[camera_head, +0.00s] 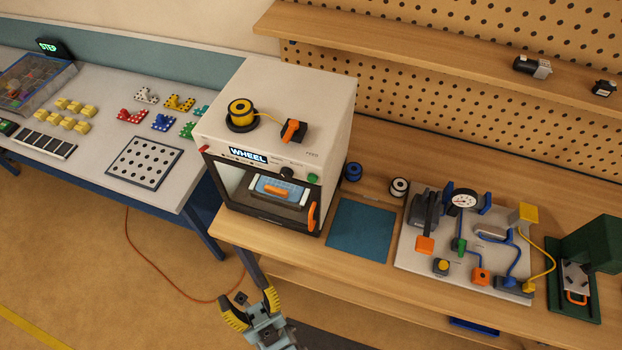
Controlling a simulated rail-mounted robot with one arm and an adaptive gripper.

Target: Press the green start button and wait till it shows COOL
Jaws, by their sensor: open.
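A white box-shaped machine (280,95) with a dark front frame stands on the wooden bench. Its small display (248,156) reads WHEEL. A green button (313,178) sits at the right end of its front panel, beside a black knob (287,173). Through the front, a blue plate with an orange handle-like piece (276,190) shows inside. An orange door handle (311,215) is at the lower right of the front. My gripper (249,297) is open and empty, low in front of the bench, below and apart from the machine.
A yellow spool (241,112) and an orange-black part (293,131) sit on the machine's top. Right of it are a blue mat (360,230), small spools and a white board (407,255) with gauge and tubes. An orange cable (165,281) lies on the floor.

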